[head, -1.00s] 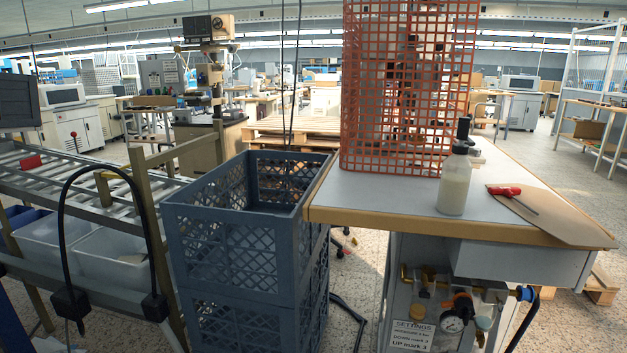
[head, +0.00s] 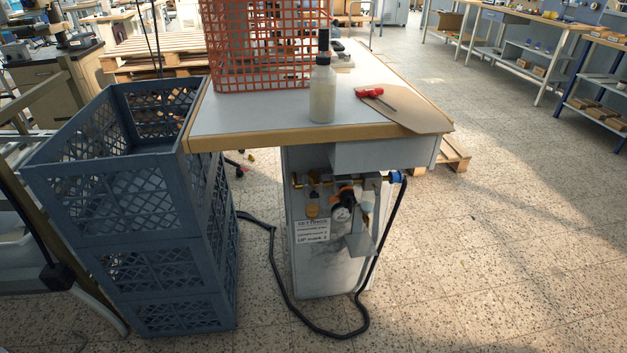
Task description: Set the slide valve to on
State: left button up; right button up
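A pneumatic panel hangs under the workbench, with a brass air line (head: 299,181), a round pressure gauge (head: 341,213) and a black and orange regulator (head: 345,196). At the right end of the line is a blue fitting (head: 396,177) with a black hose running down from it. This blue fitting looks like the slide valve, but it is too small to tell its position. A printed settings label (head: 312,230) is on the panel. Neither of my grippers is in view.
Stacked grey-blue crates (head: 110,215) stand left of the panel. A black hose (head: 280,285) loops on the floor. Floor to the right is open.

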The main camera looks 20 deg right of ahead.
aim_at(397, 176)
jog(key=z, duration=1.25)
